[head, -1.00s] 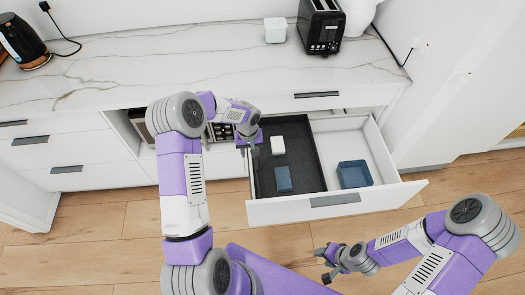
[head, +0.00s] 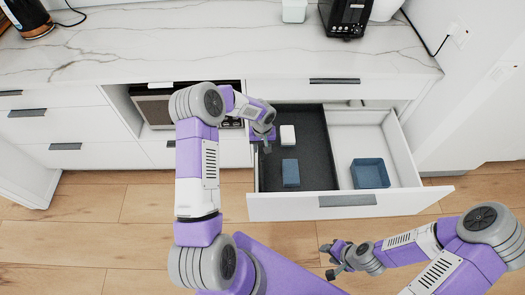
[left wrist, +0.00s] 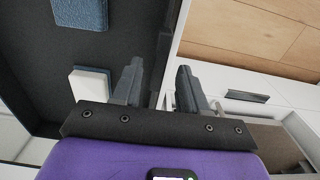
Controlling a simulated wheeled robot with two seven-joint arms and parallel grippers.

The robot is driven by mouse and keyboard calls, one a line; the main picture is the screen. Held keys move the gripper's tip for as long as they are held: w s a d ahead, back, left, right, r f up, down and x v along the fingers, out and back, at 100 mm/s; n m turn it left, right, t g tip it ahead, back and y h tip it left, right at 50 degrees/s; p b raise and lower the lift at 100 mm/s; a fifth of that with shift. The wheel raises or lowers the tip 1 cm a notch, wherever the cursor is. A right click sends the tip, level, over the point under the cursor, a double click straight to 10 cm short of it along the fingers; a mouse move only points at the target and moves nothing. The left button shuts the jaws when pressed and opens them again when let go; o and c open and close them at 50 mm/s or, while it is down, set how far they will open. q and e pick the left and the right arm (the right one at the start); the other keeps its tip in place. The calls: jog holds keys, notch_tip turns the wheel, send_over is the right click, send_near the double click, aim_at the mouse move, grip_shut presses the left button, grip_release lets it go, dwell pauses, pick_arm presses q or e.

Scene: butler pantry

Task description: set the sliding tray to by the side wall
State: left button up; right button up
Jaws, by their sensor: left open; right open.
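The sliding tray (head: 316,166) is dark and shallow and fills the left part of the open drawer (head: 410,150). It also shows in the left wrist view (left wrist: 110,48). A white block (head: 288,135) and a blue block (head: 291,172) sit in it. My left gripper (head: 264,142) is at the tray's left side near the back. In the left wrist view its open fingers (left wrist: 158,75) appear on either side of the tray and drawer side walls; I cannot tell whether they touch. My right gripper (head: 336,260) is open and empty, in front of the drawer above the floor.
A microwave (head: 170,110) sits in the niche left of the drawer.

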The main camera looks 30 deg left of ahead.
pick_arm(q)
jog(key=shift+f, duration=1.15)
grip_shut()
